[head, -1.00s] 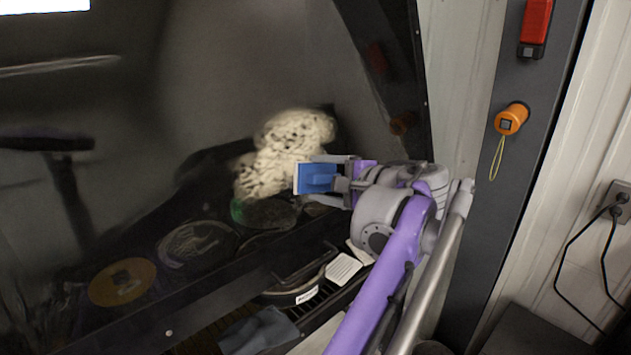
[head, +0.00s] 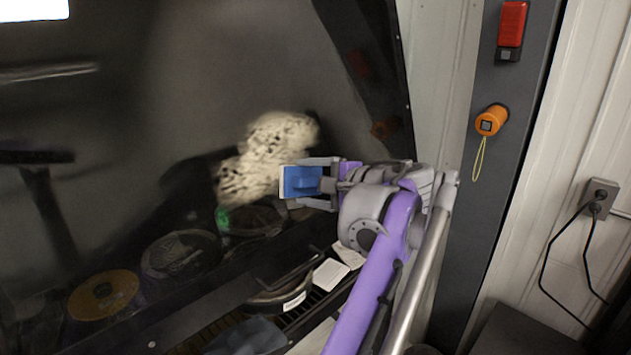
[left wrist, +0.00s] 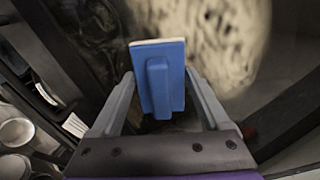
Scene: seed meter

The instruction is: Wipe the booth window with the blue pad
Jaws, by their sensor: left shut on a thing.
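The booth window (head: 200,70) is a large dark, see-through pane filling the left and middle of the head view. A blurred cream patch with dark specks (head: 262,150) shows at the pane; I cannot tell how much is on the glass. My left gripper (head: 318,183) is shut on the handle of the blue pad (head: 302,182), beside the patch's lower right. The pad's pale face points left, toward the pane; contact is unclear. The left wrist view shows the blue pad (left wrist: 160,78) between the fingers, with the cream patch (left wrist: 225,40) beyond. My right gripper is not in view.
A dark frame post (head: 365,70) edges the pane. On a grey post at right are a red device (head: 511,25) and an orange knob (head: 490,121) with a hanging cord. A wall socket (head: 600,195) with black cables is farther right. Round lidded items (head: 103,295) lie lower left.

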